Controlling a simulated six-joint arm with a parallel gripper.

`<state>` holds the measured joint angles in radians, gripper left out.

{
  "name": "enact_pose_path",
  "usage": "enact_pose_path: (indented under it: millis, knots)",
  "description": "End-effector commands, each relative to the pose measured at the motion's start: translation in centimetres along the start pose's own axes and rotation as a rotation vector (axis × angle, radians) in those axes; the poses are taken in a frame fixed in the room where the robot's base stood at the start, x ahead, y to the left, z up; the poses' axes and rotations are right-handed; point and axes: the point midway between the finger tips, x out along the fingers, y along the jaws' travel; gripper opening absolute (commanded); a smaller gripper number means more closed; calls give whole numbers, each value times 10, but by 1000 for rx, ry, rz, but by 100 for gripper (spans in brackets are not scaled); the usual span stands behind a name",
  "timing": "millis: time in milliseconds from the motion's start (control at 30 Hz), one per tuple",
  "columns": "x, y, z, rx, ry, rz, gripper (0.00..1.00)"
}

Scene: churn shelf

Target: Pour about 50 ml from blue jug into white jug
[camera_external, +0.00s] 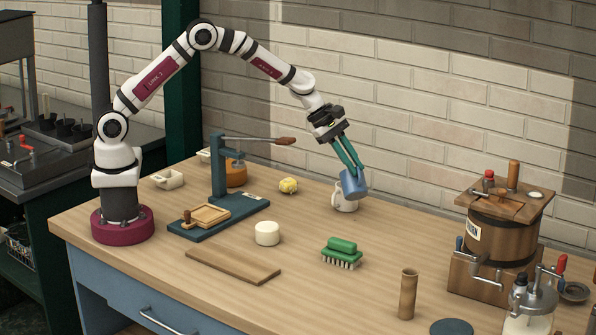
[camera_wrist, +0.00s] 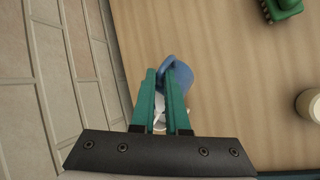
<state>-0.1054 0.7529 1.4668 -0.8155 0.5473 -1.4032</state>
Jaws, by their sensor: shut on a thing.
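A blue jug (camera_external: 353,184) is held tilted in the air, close above a white jug (camera_external: 344,201) near the back of the table. My gripper (camera_external: 354,169) has green fingers and is shut on the blue jug. In the wrist view the blue jug (camera_wrist: 179,75) shows beyond the fingertips of my gripper (camera_wrist: 164,85). Part of the white jug (camera_wrist: 160,119) shows between the fingers there. The blue jug hides part of the white jug's top in the outside view. I cannot see any liquid.
A green brush (camera_external: 341,252) stands in front of the jugs, and a white cylinder (camera_external: 267,233) left of it. A wooden churn (camera_external: 502,238) is at the right. A blue press (camera_external: 219,185) stands at the left. A brick wall (camera_external: 400,110) runs close behind.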

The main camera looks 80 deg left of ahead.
Motion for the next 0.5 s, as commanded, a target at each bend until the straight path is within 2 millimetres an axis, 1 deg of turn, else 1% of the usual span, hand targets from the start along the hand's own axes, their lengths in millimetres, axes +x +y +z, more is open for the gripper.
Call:
enact_pose_path:
  millis: [167,300,500]
  knots:
    - [11,-8,10,62,104,20,0]
    - [27,-20,16,100,176,32,0]
    - [44,-32,27,154,274,51,0]
